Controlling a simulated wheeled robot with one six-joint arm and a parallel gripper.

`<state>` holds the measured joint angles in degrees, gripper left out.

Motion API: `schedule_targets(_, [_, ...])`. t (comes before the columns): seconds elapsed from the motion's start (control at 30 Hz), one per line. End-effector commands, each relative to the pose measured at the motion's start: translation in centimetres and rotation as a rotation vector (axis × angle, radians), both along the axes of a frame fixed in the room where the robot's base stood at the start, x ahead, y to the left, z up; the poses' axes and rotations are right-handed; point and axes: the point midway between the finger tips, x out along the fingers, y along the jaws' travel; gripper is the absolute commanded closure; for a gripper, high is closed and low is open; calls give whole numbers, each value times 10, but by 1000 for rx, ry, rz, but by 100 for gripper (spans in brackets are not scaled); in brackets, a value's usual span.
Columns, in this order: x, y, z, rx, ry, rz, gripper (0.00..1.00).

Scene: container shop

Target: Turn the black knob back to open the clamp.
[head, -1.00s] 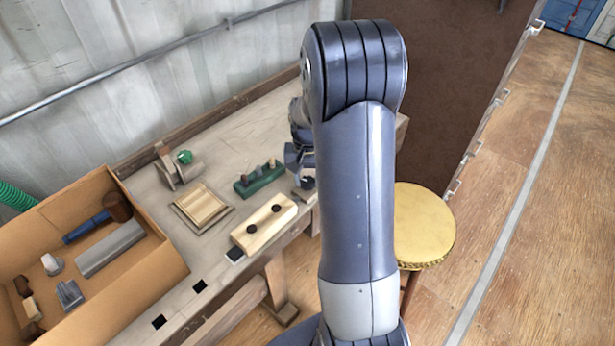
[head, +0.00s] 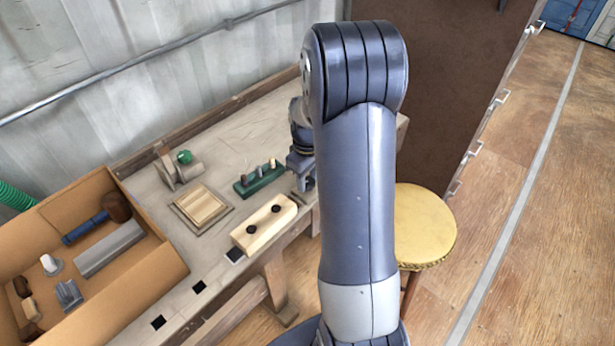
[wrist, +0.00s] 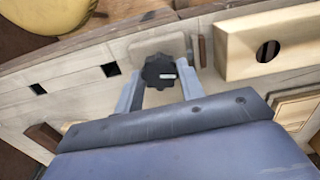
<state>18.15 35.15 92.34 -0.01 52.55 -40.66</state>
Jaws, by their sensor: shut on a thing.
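The black knob (wrist: 159,71) shows in the wrist view, with a short white mark on its face. My gripper (wrist: 160,88) has one finger on each side of the knob and is shut on it. The clamp's pale block (wrist: 140,52) shows behind the knob at the bench edge. In the head view my gripper (head: 305,182) is at the right end of the bench, partly behind my arm. The knob is hidden there.
A pale block with two dark holes (head: 264,226) lies on the bench left of my gripper, near a green rack with pegs (head: 258,182). A cardboard box of tools (head: 172,268) stands at the left. A yellow stool (head: 424,225) is right of my arm.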

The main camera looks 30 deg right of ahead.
Motion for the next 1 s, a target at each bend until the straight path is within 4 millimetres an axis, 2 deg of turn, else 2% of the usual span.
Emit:
schedule_targets(0.4, [1, 0, 1, -1, -4, 180, 86])
schedule_targets(0.93, [1, 0, 1, -1, -4, 201, 86])
schedule_targets(0.97, [1, 0, 1, -1, -4, 201, 62])
schedule_targets(1.0, [1, 0, 1, -1, -4, 201, 58])
